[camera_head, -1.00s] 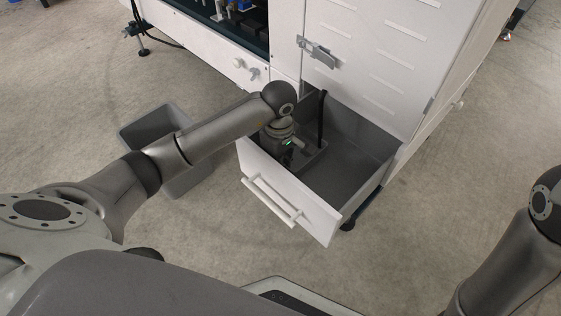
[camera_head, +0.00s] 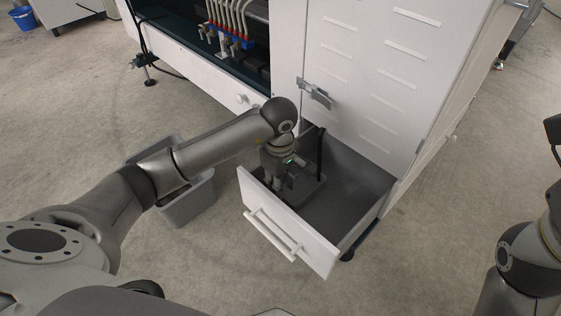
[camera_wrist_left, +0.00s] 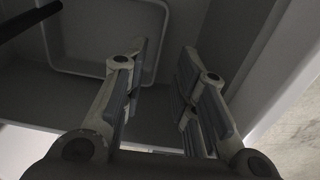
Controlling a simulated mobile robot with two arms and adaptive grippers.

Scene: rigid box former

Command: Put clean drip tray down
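The drip tray (camera_head: 312,191) is a grey shallow tray lying inside the open drawer (camera_head: 350,205), in its left part. In the left wrist view the tray (camera_wrist_left: 75,62) shows as a rounded rim at upper left. My left gripper (camera_head: 283,187) reaches down into the drawer at the tray's left side. In the left wrist view its two fingers (camera_wrist_left: 165,52) stand apart, with the tray's right rim showing between the tips and nothing clamped. My arm and gripper hide part of the tray. My right arm is at the right edge; its gripper is not clearly seen.
The white drawer front with its handle (camera_head: 272,235) stands out from the white machine cabinet (camera_head: 370,70). A grey bin (camera_head: 190,203) stands on the floor left of the drawer, partly behind my left arm. A dark upright bar (camera_head: 320,150) stands at the drawer's back.

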